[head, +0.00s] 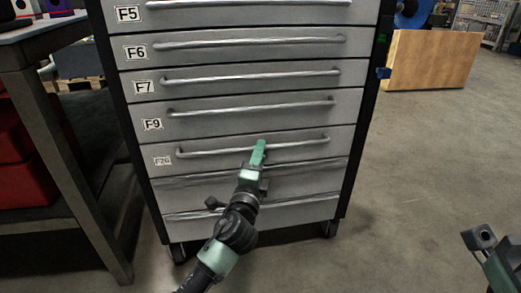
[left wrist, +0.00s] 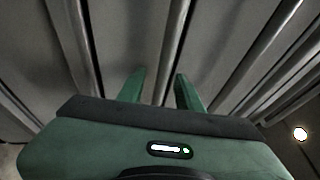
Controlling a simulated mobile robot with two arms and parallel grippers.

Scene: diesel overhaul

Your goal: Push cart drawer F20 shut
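The grey cart drawer F20 (head: 220,163) is the lowest labelled drawer in the head view, with a long horizontal bar handle (head: 300,144). I cannot tell whether its front stands out from the drawers above. My left gripper (head: 259,150) is at this handle, right of its middle, and hides a short stretch of it. In the left wrist view the two green fingers of my left gripper (left wrist: 161,90) stand apart, and a bar shows in the gap, touching neither. Part of my right arm shows at the lower right edge; its fingertips cannot be made out.
Drawers F9 (head: 240,123), F7 (head: 240,92) and F6 (head: 235,60) sit above, each with a similar handle. A workbench (head: 38,27) with red boxes (head: 22,160) below stands at left. A wooden panel (head: 432,60) stands behind right. The floor at right is clear.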

